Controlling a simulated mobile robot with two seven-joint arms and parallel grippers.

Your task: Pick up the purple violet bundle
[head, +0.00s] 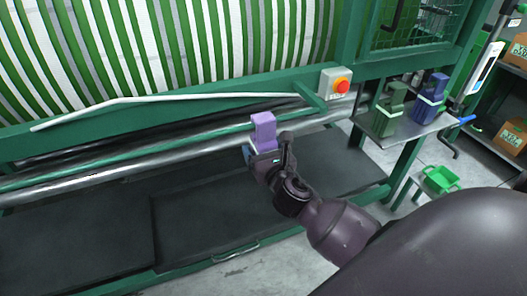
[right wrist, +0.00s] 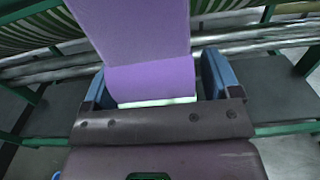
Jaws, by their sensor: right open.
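The purple violet bundle (head: 264,129) stands upright in front of the metal roller in the head view. My right gripper (head: 262,153) is at its lower end. In the right wrist view the bundle (right wrist: 150,45) rises between the two blue fingers of my right gripper (right wrist: 156,82), with a pale band low on it. The jaws are open; a narrow gap shows beside the right finger, and contact at the left finger is unclear. What supports the bundle is hidden. My left gripper is not in view.
A green bundle (head: 387,108) and a dark blue bundle (head: 431,97) stand on a grey side shelf (head: 407,128) at right. A red stop button (head: 342,86) sits on the green machine frame. A green basket (head: 441,180) is below the shelf. Dark trays (head: 80,235) lie under the rollers.

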